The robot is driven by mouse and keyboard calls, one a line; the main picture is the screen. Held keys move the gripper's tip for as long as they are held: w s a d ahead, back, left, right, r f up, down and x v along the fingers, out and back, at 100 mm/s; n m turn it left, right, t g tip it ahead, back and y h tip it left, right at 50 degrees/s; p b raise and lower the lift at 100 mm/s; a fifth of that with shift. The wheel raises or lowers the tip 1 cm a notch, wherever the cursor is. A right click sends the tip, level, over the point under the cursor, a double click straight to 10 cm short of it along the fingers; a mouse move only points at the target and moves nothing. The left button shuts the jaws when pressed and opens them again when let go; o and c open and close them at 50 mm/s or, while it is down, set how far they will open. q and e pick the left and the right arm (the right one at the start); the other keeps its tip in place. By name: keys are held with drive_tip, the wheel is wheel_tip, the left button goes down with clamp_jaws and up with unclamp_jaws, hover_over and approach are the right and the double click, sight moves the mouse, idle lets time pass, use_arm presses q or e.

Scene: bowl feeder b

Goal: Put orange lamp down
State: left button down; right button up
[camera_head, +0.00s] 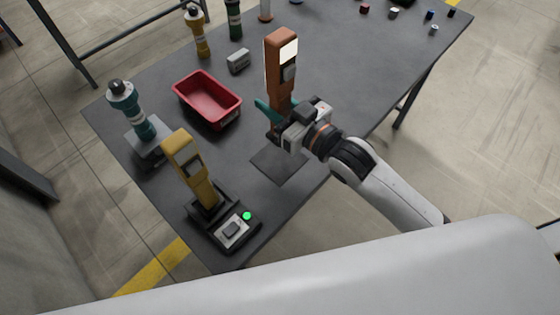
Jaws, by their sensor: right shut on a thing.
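The orange lamp (281,68) is upright near the middle of the table, with a pale panel on its upper right side. My right gripper (276,112) reaches in from the right and is shut on the lamp's lower part with its teal fingers. The fingers and wrist hide part of the lamp's lower end, so I cannot tell whether it touches the table (340,85). A dark square plate (279,166) lies on the table just in front of the gripper. My left gripper is not in view.
A yellow lamp (190,165) stands in a black base with a green light (247,216) at the front. A red bin (207,102), a teal-and-grey device (137,112) and a grey-green box (238,61) stand to the left. Small parts lie at the far right.

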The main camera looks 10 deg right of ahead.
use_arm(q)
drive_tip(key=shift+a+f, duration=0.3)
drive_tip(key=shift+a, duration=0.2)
use_arm(e)
drive_tip(key=shift+w+a+f, duration=0.1)
drive_tip(key=shift+f, duration=2.45)
drive_tip(key=shift+w+a+f, duration=0.1)
drive_tip(key=shift+f, duration=2.4)
drive_tip(key=shift+f, duration=0.1)
drive_tip(key=o, duration=1.1)
drive_tip(key=shift+f, duration=0.1)
drive_tip(key=shift+s+d, duration=0.1)
drive_tip(key=b+v, duration=0.1)
drive_tip(key=v, duration=0.9)
drive_tip(key=shift+s+d+b, duration=0.2)
drive_tip(key=shift+s+b, duration=0.05)
drive_tip(key=shift+b, duration=0.05)
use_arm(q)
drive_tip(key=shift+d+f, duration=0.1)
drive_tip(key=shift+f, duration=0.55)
use_arm(e)
drive_tip(key=shift+s+d, duration=0.3)
drive_tip(key=shift+s, duration=0.2)
